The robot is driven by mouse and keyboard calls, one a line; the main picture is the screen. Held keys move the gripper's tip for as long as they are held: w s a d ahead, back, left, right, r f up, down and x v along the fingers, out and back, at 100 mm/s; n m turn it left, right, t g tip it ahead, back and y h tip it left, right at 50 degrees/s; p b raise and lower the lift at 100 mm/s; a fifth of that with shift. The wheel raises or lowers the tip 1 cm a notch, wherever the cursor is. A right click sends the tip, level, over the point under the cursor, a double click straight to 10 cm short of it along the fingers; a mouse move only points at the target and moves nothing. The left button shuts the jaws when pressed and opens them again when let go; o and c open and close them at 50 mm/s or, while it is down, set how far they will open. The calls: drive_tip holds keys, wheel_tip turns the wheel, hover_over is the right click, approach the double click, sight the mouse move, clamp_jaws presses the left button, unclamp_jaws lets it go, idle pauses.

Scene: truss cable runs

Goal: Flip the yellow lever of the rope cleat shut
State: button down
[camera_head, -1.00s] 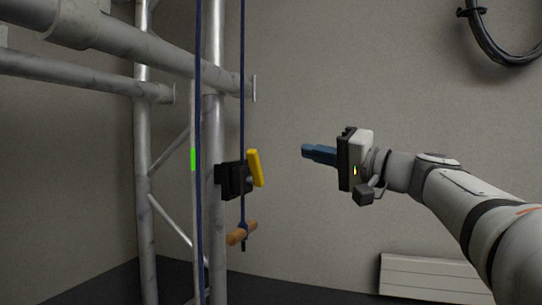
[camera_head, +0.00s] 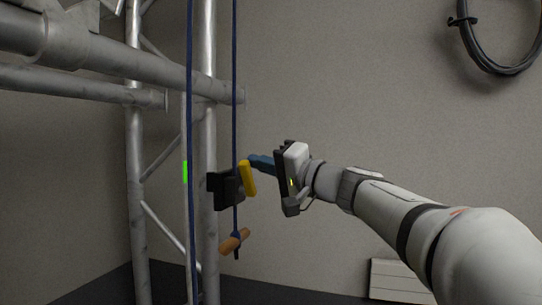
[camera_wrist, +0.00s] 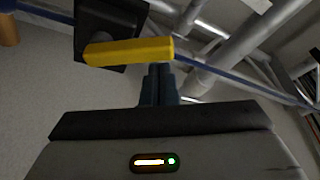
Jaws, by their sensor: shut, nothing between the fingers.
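The rope cleat (camera_head: 225,189) is a black block on the upright truss pole. Its yellow lever (camera_head: 248,178) stands nearly upright on the cleat's right side, tilted a little. My gripper (camera_head: 254,162) is shut and empty, its blue fingers pointing left, with the tips right by the upper part of the lever. In the wrist view, the lever (camera_wrist: 128,51) lies across the picture just beyond the fingertips (camera_wrist: 158,70), with the black cleat (camera_wrist: 98,22) behind it. I cannot tell whether the fingers touch the lever.
A blue rope (camera_head: 235,85) runs down past the cleat to a wooden handle (camera_head: 234,241). Another blue rope (camera_head: 190,120) hangs to the left, near a green mark (camera_head: 185,172). Truss tubes (camera_head: 95,70) fill the left. A black cable coil (camera_head: 500,50) hangs on the right wall.

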drive_tip(key=shift+s+a+f, duration=0.1)
drive_tip(key=shift+f, duration=0.15)
